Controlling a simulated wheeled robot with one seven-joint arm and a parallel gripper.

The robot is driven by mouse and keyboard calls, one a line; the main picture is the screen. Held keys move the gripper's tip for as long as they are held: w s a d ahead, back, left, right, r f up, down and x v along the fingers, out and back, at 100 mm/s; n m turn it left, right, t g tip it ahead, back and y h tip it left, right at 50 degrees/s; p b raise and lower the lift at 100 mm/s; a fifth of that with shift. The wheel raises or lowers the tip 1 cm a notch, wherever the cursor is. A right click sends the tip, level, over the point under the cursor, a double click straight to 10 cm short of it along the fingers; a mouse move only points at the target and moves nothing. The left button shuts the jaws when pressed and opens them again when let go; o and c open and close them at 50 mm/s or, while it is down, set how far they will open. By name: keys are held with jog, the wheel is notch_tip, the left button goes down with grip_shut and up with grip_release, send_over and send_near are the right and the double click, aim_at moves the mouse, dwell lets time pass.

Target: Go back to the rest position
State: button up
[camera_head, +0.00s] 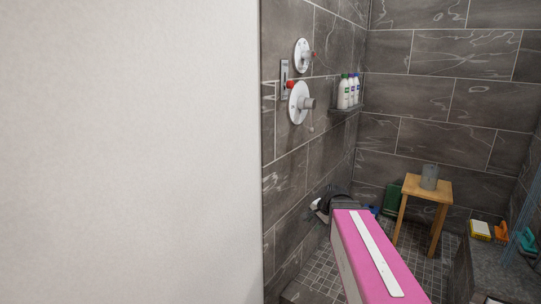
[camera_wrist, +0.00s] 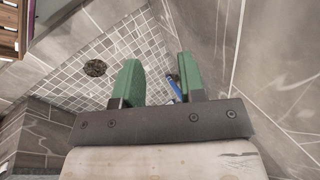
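My gripper (camera_wrist: 159,65) shows in the wrist view with its two green fingers apart. Nothing is held between them, and tiled shower floor shows through the gap. In the head view my pink arm link with a white strip reaches into the shower area. The fingers cannot be made out clearly there.
A wooden stool (camera_head: 428,189) with a grey cup-like object (camera_head: 429,177) stands at the back right. Bottles (camera_head: 348,92) sit on a wall shelf. A white wall (camera_head: 130,150) fills the left. The wrist view shows a floor drain (camera_wrist: 95,68) and a blue object (camera_wrist: 174,87).

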jog(key=s+d+f+n+g+h, duration=0.1)
jog(key=s+f+n+g+h, duration=0.2)
jog(key=s+f+n, duration=0.6)
notch_tip(320, 180, down, 3)
jog(key=s, duration=0.2)
jog(key=shift+s+g+h, duration=0.3)
jog(key=shift+s, duration=0.05)
jog(key=shift+d+r, duration=0.1)
jog(key=shift+d, duration=0.1)
